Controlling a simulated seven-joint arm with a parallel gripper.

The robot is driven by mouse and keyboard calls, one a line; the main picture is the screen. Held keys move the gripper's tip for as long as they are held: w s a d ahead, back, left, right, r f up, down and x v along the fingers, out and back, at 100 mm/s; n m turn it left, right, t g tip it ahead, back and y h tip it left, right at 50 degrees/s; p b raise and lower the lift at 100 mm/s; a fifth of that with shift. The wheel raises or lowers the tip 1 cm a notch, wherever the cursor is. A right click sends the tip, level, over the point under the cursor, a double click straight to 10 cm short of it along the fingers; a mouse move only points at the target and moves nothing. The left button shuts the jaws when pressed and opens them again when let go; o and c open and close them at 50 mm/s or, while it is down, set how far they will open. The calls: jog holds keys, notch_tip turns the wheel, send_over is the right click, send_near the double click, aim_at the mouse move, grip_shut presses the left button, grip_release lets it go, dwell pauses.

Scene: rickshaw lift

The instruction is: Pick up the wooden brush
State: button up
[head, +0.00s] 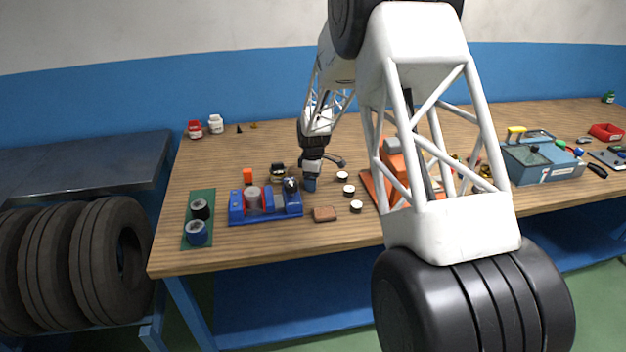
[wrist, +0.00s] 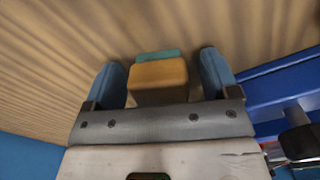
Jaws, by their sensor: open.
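The wooden brush (head: 325,214) is a small brown block lying near the front edge of the workbench, just right of the blue vise. In the wrist view a tan block with a teal edge, apparently the brush (wrist: 158,80), shows between the two blue fingers, with a gap on each side. My gripper (head: 310,184) points down over the bench, behind the brush in the head view. It is open and empty, and its fingers also show in the wrist view (wrist: 164,78). Its exact height above the bench is hard to tell.
The blue vise (head: 266,213) stands close by; its blue body also shows right of my fingers in the wrist view (wrist: 275,92). Several small white-topped round pieces (head: 349,190) lie to the right. A green mat (head: 190,240) is at the left.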

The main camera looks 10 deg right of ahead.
jog(key=c, duration=1.1)
jog(key=shift+r, duration=0.15)
jog(key=shift+r, duration=0.9)
jog(key=shift+s+r, duration=0.25)
jog(key=shift+r, duration=0.55)
jog(key=s, duration=0.5)
jog(key=s+r, duration=0.1)
jog(key=s, duration=0.9)
jog(key=shift+s+r, duration=0.15)
jog(key=shift+s, duration=0.1)
